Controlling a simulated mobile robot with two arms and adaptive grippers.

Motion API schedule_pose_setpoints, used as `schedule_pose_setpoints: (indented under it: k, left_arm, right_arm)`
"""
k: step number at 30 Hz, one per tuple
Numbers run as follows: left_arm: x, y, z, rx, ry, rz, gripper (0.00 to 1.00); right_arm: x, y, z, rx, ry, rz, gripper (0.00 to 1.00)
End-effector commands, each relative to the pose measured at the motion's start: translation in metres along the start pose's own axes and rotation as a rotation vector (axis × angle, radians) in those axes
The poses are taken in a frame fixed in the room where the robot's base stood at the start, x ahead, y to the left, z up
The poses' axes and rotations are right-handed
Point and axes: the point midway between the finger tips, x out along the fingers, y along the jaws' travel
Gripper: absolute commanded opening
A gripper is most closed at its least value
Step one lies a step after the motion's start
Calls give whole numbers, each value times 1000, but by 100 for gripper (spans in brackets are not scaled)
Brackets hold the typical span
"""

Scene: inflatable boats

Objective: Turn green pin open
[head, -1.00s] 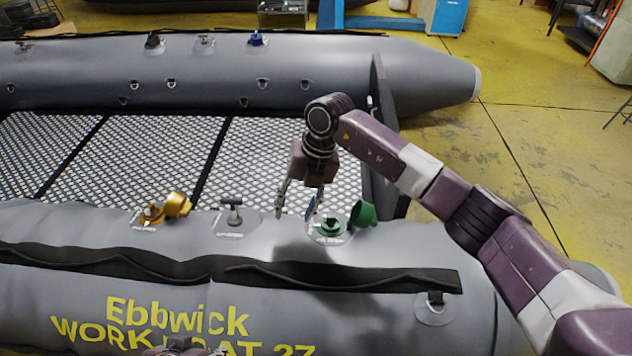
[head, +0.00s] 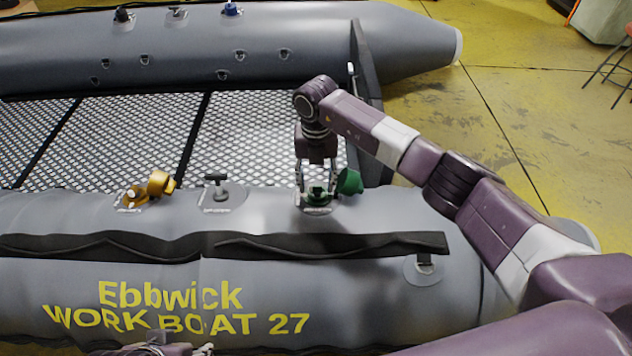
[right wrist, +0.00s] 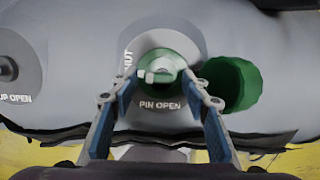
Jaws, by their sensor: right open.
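The green valve (head: 317,196) sits on the near tube of the grey boat, in a round patch. In the right wrist view its green pin (right wrist: 160,66) has a pale crossbar at its centre, above the printed words "PIN OPEN". A dark green cap (head: 350,182) hangs open on its right; it also shows in the right wrist view (right wrist: 232,84). My right gripper (head: 317,186) is open and points down over the valve, one finger on each side of the pin. Whether the fingers touch it I cannot tell. Part of my left gripper (head: 158,349) shows at the bottom edge.
A yellow valve with an open cap (head: 159,184) and a grey T-handled valve (head: 216,187) stand left on the same tube. A black strip (head: 220,244) runs along the tube in front. The grated deck (head: 250,140) lies behind.

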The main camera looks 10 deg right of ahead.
Motion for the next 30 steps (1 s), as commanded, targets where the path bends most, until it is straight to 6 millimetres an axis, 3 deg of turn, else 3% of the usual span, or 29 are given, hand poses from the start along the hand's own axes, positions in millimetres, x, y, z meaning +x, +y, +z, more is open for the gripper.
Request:
schedule_pose_setpoints:
  k: [4, 15, 30]
  left_arm:
    - [0, 0, 0, 0, 0, 0, 43]
    - [0, 0, 0, 0, 1, 0, 43]
    - [0, 0, 0, 0, 1, 0, 43]
  right_arm:
    - [0, 0, 0, 0, 0, 1, 42]
    - [-1, 0, 0, -1, -1, 1, 1]
    - [-1, -2, 0, -143, -3, 28, 1]
